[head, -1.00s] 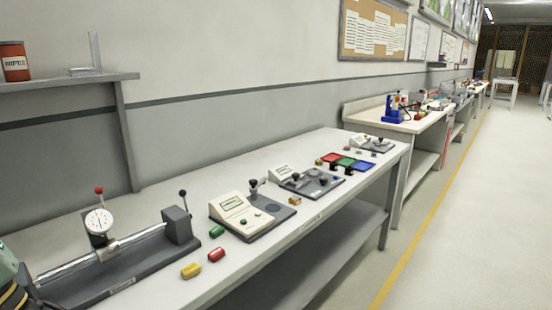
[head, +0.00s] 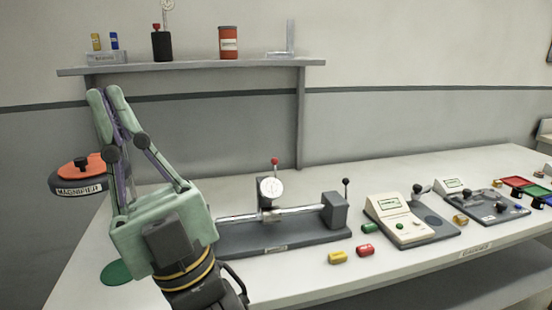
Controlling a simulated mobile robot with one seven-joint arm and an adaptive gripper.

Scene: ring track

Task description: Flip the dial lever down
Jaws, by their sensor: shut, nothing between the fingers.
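A round white dial (head: 271,190) stands on a grey bench fixture (head: 285,240) with a horizontal metal shaft. A thin lever with a red ball tip (head: 275,161) stands upright just above the dial. Another upright lever with a black ball (head: 346,182) stands on the block at the fixture's right end. My gripper (head: 106,95), pale green with dark joints, is at the left, pointing up with its fingers together and empty. It is well left of the dial, touching neither lever. My wrist hides the fixture's left end.
Yellow (head: 337,257) and red (head: 366,251) pieces lie in front of the fixture. A cream instrument (head: 397,220) stands to the right. A wall shelf (head: 200,67) holding cans runs above the bench.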

